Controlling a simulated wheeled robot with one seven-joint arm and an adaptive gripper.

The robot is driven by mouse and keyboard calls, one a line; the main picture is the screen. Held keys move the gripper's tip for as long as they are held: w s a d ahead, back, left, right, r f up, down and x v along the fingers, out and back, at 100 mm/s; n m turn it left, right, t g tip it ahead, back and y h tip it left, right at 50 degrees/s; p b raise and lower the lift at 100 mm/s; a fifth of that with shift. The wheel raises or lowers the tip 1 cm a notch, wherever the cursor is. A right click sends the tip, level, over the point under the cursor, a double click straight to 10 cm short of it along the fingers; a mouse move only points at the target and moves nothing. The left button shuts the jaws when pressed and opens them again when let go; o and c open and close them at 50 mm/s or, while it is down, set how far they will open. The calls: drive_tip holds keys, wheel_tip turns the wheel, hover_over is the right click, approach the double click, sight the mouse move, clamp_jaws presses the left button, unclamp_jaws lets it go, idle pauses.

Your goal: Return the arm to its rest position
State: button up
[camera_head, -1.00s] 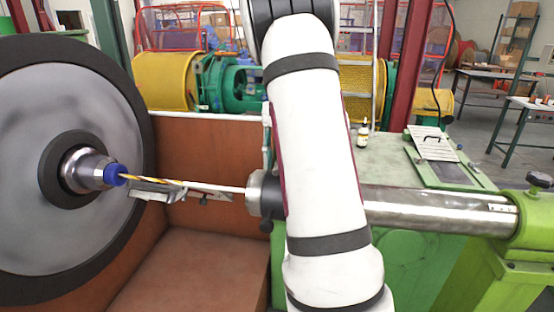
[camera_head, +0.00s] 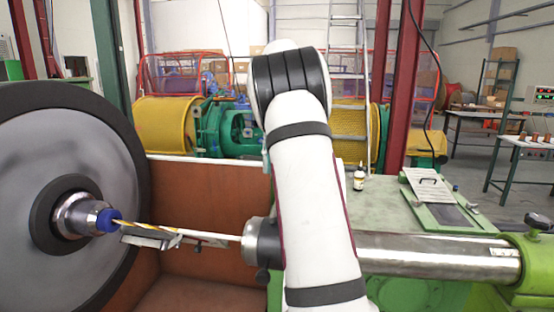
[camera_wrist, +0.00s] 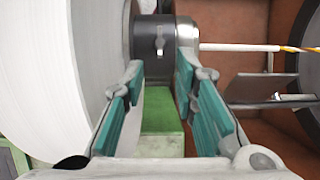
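My white arm with dark bands (camera_head: 300,180) rises through the middle of the head view, bent at a black joint near the top. My gripper is hidden there. In the wrist view my gripper (camera_wrist: 160,72) has two teal-padded fingers spread apart, with nothing between them. Beyond the fingers are a dark cylindrical collar (camera_wrist: 155,48) and a green surface (camera_wrist: 161,115). A large grey reel with a black rim (camera_head: 50,130) stands at the left in the head view. A white and yellow rod (camera_head: 208,234) runs from its blue-capped hub (camera_head: 108,220) to the shaft collar (camera_head: 262,243).
A thick metal shaft (camera_head: 430,255) crosses to a green bearing stand (camera_head: 535,262) at the right. A brown panel (camera_head: 205,195) stands behind the rod. A green bench (camera_head: 385,205) holds a small bottle (camera_head: 359,178) and a plate (camera_head: 432,186). Open floor lies at the far right.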

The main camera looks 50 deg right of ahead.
drive_tip(key=shift+w+d+r, duration=0.1)
drive_tip(key=shift+d+r, duration=0.1)
drive_tip(key=shift+r, duration=0.4)
drive_tip(key=s+a+r+n+t+h, duration=0.1)
drive_tip(key=s+a+r+n+t, duration=0.15)
drive_tip(key=a, duration=0.65)
drive_tip(key=s+a+r+n+t+h, duration=0.1)
drive_tip(key=a+n, duration=0.2)
drive_tip(key=a, duration=0.7)
drive_tip(key=s+a+f+n+t+h, duration=0.1)
drive_tip(key=s+a+f+n+t, duration=0.1)
drive_tip(key=s+a, duration=0.4)
drive_tip(key=s+a+f+n+t, duration=0.2)
drive_tip(key=s+a+f+n, duration=0.2)
drive_tip(key=s+a+f, duration=0.3)
drive_tip(key=shift+a+h, duration=0.4)
drive_tip(key=shift+a, duration=0.4)
drive_tip(key=shift+f+n, duration=0.1)
drive_tip(key=shift+n, duration=0.15)
